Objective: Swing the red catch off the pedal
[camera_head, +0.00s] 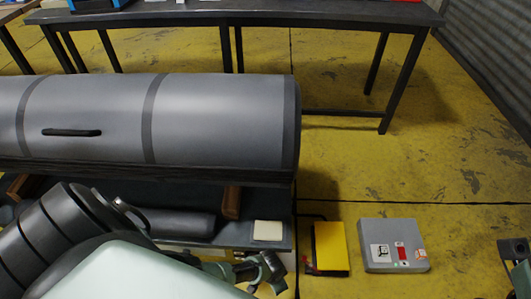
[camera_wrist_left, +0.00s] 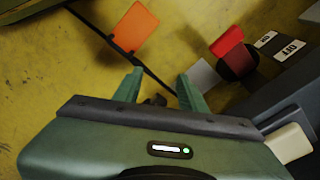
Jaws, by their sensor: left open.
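My left gripper (camera_head: 264,272) is low beside the boat's right end in the head view. A red catch (camera_wrist_left: 228,42) sits ahead and right of the fingers, above a dark red round part (camera_wrist_left: 237,62), apart from the fingers. A pale grey tab (camera_wrist_left: 203,77) lies close behind the right finger. I cannot tell which part is the pedal. An orange plate (camera_wrist_left: 136,27) is ahead and left. My right gripper (camera_head: 518,265) is partly in view at the right edge; its jaws are unclear.
White ON and OFF labels (camera_wrist_left: 291,50) are beside the catch. A dark housing with a white block (camera_head: 268,230) borders the gripper. A yellow-and-black item (camera_head: 330,248) and grey box (camera_head: 394,240) lie on the floor.

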